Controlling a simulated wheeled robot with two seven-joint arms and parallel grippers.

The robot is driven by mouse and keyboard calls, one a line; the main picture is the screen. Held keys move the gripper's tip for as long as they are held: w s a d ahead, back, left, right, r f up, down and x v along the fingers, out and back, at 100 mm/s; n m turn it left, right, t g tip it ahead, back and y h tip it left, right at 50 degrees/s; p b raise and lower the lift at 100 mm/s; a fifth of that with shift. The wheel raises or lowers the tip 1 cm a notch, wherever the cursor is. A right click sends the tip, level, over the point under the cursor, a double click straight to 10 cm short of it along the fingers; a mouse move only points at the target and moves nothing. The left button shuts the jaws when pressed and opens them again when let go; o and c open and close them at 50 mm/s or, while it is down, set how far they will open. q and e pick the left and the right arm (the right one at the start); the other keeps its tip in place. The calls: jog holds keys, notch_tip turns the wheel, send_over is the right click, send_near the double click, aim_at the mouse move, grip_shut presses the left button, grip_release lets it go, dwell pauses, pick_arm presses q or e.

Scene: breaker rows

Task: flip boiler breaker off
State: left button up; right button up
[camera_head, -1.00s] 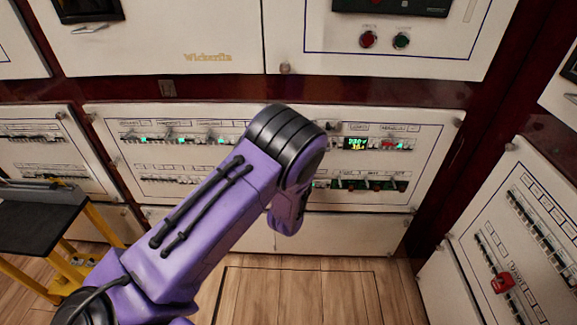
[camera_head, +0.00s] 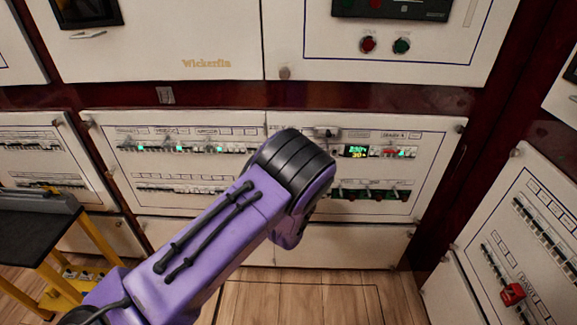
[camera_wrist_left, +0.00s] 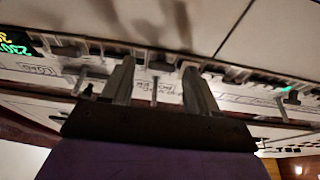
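The wide white breaker panel (camera_head: 230,188) stands ahead with two rows of small switches, a lit display (camera_head: 356,152) and green lights. Its labels are too small or blurred to read, so I cannot tell which breaker is the boiler's. My left arm crosses in front of the panel and hides part of both rows; its gripper is hidden in the head view. In the left wrist view, my left gripper (camera_wrist_left: 158,88) is open, its two fingers apart at a breaker row (camera_wrist_left: 236,76). A small grey lever (camera_wrist_left: 154,90) shows between the fingers; contact is unclear. My right gripper is not in view.
A second breaker panel (camera_head: 535,225) with a red piece (camera_head: 512,293) stands at the right. Another panel (camera_head: 45,155) is at the left, behind a black-topped stand with yellow legs (camera_head: 35,235). Wooden floor (camera_head: 300,300) lies below.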

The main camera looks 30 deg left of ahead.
pick_arm(q)
jog(key=v, duration=1)
jog(key=shift+s+d, duration=0.15)
jog(key=shift+s, duration=0.15)
jog(key=shift+f, duration=0.1)
